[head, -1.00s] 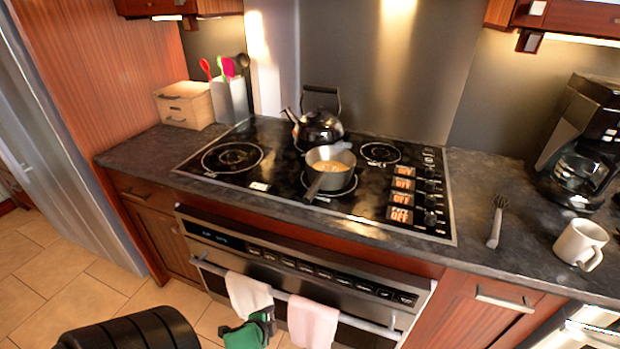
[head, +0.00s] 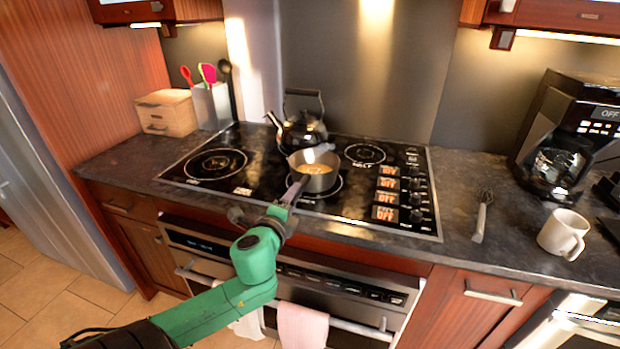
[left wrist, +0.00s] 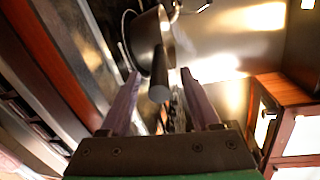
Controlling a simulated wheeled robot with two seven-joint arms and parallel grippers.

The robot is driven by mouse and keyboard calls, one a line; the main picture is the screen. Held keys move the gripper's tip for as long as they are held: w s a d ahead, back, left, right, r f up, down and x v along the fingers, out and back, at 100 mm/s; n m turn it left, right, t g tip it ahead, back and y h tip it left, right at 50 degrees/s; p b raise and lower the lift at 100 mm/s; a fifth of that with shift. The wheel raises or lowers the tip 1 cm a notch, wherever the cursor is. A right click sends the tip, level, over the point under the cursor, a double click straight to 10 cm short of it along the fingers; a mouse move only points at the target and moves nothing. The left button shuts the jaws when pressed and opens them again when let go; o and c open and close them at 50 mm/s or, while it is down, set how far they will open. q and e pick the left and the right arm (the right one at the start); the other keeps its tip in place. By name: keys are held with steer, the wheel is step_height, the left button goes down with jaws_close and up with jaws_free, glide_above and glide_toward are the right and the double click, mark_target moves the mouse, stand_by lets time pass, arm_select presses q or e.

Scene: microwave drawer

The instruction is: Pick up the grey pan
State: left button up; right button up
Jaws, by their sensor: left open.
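The grey pan (head: 318,183) sits on a front burner of the black cooktop (head: 240,178), with something yellowish inside. My left gripper (head: 293,190) reaches in over the counter's front edge to the pan's near side and covers its handle in the head view. In the left wrist view the pan (left wrist: 147,38) is ahead, and its dark handle (left wrist: 159,80) points toward the camera. The open fingers of my left gripper (left wrist: 160,76) stand on either side of the handle, with gaps visible. My right gripper is not in view.
A black kettle (head: 302,132) stands just behind the pan. Control knobs (head: 416,198) lie to the right. A whisk (head: 482,215), a white mug (head: 564,233) and a coffee maker (head: 570,140) are farther right. Towels (head: 302,325) hang on the oven handle below.

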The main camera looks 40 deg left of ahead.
mark_target(307, 182)
arm_select(q)
steer(key=x, duration=0.4)
steer(key=shift+f, duration=0.1)
steer(key=shift+s+d, duration=0.1)
jaws_close()
stand_by(1.0)
steer(key=shift+r, duration=0.2)
